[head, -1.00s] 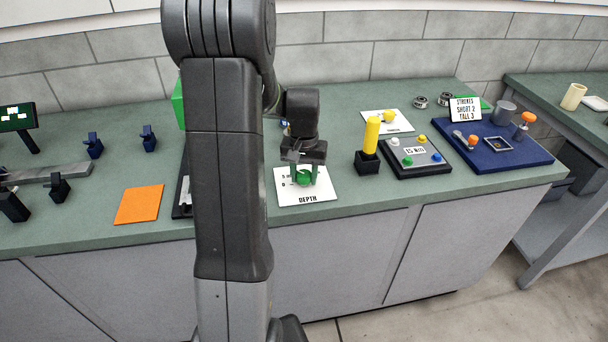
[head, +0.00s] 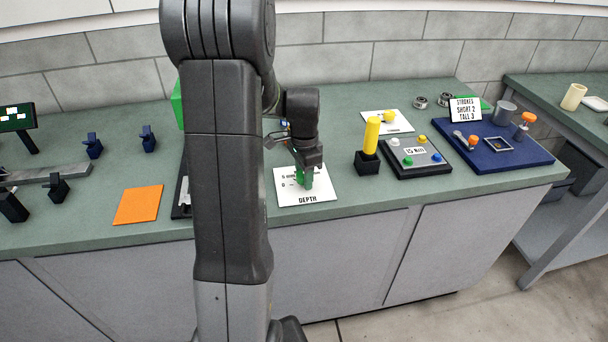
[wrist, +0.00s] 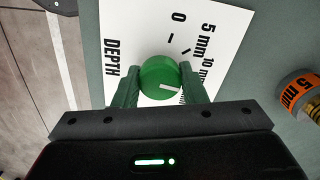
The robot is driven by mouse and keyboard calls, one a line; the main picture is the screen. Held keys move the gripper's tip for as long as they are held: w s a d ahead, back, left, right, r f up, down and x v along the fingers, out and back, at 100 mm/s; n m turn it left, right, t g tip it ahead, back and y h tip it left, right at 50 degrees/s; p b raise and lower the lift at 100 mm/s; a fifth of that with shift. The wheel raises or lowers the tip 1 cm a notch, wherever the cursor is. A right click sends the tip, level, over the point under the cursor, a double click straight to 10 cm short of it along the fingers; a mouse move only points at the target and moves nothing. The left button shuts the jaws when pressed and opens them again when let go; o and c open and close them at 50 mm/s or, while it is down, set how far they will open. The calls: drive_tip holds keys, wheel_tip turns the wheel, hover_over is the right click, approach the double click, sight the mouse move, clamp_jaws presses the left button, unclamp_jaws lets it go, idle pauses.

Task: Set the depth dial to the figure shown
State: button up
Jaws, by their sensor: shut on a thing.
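The depth dial is a green round knob (wrist: 157,72) with a white pointer mark, on a white plate (head: 318,196) lettered DEPTH. My gripper (wrist: 159,84) is shut on the knob, one green finger on each side. In the wrist view the plate carries 0, 5 mm and 10 mm figures; the rest of the scale is hidden behind the right finger. The pointer mark aims right and slightly down, past the 5 mm tick, towards that finger. Which tick it meets is hidden. A card on the button box (head: 437,166) appears to read 15 mm.
A yellow cylinder in a black holder (head: 368,163) stands right of the plate. An orange-banded spool (wrist: 297,94) marked with a mm figure, partly cut off, lies beyond the plate. An orange square (head: 138,205) lies left. A blue tray (head: 520,161) is far right.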

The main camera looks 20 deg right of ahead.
drive_tip(key=m, duration=0.6)
drive_tip(key=shift+r, duration=0.1)
drive_tip(key=shift+m, duration=0.3)
idle(0.3)
drive_tip(key=o, duration=1)
wheel_tip(320, 180, up, 14)
drive_tip(key=shift+f, duration=0.15)
drive_tip(key=shift+f, duration=0.15)
wheel_tip(320, 180, down, 14)
drive_tip(key=shift+r, duration=0.15)
idle(0.4)
